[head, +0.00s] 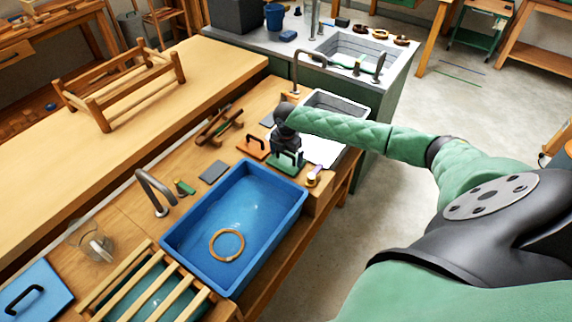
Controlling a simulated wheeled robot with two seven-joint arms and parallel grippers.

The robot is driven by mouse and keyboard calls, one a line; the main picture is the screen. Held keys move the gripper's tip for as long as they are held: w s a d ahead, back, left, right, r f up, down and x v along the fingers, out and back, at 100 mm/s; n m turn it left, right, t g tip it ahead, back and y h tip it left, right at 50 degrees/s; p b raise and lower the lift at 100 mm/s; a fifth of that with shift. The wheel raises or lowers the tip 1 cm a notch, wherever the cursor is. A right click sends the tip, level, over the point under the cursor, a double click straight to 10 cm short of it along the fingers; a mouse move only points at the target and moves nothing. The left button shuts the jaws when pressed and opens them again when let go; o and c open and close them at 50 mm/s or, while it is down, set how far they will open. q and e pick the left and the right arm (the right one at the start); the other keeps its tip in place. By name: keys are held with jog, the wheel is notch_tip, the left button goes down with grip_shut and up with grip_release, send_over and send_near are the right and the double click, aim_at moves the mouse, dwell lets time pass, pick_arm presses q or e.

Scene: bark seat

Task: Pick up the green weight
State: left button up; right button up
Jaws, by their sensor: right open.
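The green weight (286,164) is a flat green block on the wooden bench, near the far right corner of the blue tub. My right gripper (289,153) is directly above it, pointing down, with its arm coming in from the right. Its jaws are open and very close to the weight's top. The gripper hides part of the weight and its handle, so I cannot tell whether the fingers touch the handle. My left gripper is out of view.
An orange weight (252,147) with a dark handle lies just left of the green one. The blue tub (177,241) holds water and a wooden ring (227,245). A white basin (321,151) is just right.

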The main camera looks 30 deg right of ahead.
jog(key=shift+w+f, duration=0.1)
jog(key=shift+f, duration=0.05)
jog(key=c, duration=1.3)
